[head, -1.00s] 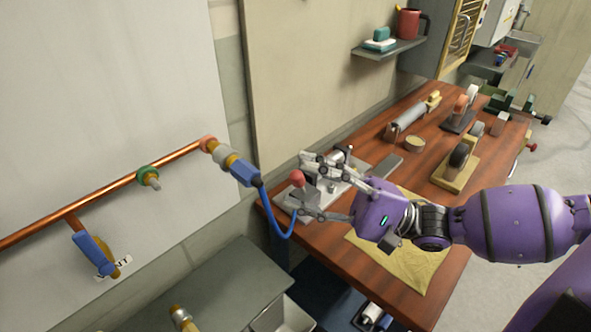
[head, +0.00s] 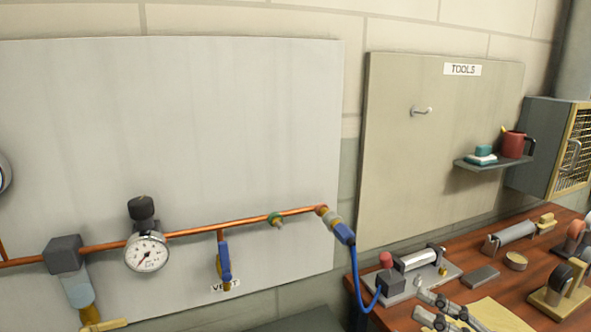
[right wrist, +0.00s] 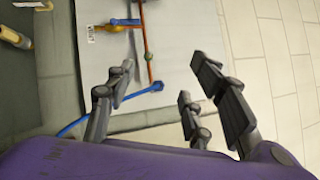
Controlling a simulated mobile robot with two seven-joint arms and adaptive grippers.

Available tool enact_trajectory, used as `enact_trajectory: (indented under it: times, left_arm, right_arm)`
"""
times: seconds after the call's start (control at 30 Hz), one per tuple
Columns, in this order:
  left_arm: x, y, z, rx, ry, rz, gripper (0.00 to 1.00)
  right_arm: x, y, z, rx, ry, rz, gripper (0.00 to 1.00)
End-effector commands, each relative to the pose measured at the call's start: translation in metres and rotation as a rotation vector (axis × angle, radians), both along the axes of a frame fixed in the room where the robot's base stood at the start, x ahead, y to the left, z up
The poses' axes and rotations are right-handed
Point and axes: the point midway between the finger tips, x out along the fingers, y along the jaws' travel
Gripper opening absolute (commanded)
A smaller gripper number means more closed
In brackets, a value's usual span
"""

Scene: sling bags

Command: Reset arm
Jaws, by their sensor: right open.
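My right gripper (head: 422,303) shows at the bottom of the head view, over the workbench's near side. Its fingers are spread and nothing is between them. In the right wrist view the open fingers (right wrist: 158,88) have the wall panel and pipe beyond them. The gripper is apart from the grey fixture (head: 450,272), which carries a red knob (head: 385,260) and a silver cylinder (head: 418,259). My left gripper is in neither view.
A blue hose (head: 358,285) hangs between the copper pipe (head: 185,234) and the fixture. A pressure gauge (head: 147,252) and blue-handled vent valve (head: 224,262) are on the pipe. A yellow cloth (head: 495,315) lies on the wooden workbench (head: 350,310). A shelf (head: 492,165) holds a red mug (head: 514,144).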

Motion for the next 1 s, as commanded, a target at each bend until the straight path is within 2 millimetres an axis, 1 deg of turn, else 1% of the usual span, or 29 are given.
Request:
enact_trajectory:
  times: [0.03, 0.17, 0.27, 0.3, 0.37, 0.4, 0.47, 0.5, 0.53, 0.57, 0.6, 0.67, 0.7, 0.77, 0.8, 0.87, 0.9, 1.0]
  left_arm:
    - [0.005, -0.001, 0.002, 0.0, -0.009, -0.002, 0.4]
    - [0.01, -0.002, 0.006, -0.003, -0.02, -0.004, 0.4]
    - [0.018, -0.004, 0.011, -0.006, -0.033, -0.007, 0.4]
    - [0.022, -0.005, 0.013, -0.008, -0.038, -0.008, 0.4]
    - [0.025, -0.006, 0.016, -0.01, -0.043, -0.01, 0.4]
    - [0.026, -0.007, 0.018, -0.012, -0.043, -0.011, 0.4]
    - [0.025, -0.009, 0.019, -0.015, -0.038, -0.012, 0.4]
    - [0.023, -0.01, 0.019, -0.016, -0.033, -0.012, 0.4]
    - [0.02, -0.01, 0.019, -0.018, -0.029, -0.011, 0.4]
    - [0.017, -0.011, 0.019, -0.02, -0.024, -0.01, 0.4]
    - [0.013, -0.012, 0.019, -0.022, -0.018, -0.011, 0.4]
    - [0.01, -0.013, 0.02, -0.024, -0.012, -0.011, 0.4]
    - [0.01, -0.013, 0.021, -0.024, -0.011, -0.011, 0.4]
    - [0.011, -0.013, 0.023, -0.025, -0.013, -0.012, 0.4]
    - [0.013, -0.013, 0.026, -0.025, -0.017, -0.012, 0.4]
    - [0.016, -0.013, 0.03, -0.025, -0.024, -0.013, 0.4]
    - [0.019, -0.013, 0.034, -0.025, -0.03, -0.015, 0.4]
    - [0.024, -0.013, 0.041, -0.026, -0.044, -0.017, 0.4]
  right_arm:
    - [0.003, 0.001, -0.012, -0.101, -0.067, -0.035, 0.48]
    - [0.015, 0.004, -0.044, -0.389, -0.285, -0.123, 0.48]
    - [0.021, 0.004, -0.081, -0.621, -0.456, -0.2, 0.48]
    - [0.022, 0.004, -0.098, -0.721, -0.523, -0.231, 0.48]
    - [0.022, 0.002, -0.125, -0.873, -0.615, -0.273, 0.48]
    - [0.021, 0.0, -0.144, -0.979, -0.67, -0.297, 0.48]
    - [0.016, -0.003, -0.175, -1.139, -0.736, -0.325, 0.48]
    - [0.011, -0.006, -0.195, -1.246, -0.77, -0.335, 0.48]
    - [0.007, -0.009, -0.21, -1.322, -0.788, -0.338, 0.48]
    - [0.001, -0.012, -0.224, -1.395, -0.802, -0.337, 0.48]
    - [-0.007, -0.015, -0.243, -1.487, -0.81, -0.33, 0.48]
    - [-0.023, -0.02, -0.269, -1.613, -0.804, -0.309, 0.48]
    - [-0.035, -0.023, -0.286, -1.689, -0.792, -0.29, 0.48]
    - [-0.056, -0.027, -0.311, -1.79, -0.756, -0.251, 0.48]
    - [-0.071, -0.03, -0.326, -1.848, -0.721, -0.224, 0.48]
    - [-0.097, -0.031, -0.346, -1.913, -0.658, -0.184, 0.48]
    - [-0.114, -0.031, -0.358, -1.941, -0.604, -0.163, 0.48]
    - [-0.153, -0.027, -0.379, -1.963, -0.453, -0.143, 0.48]
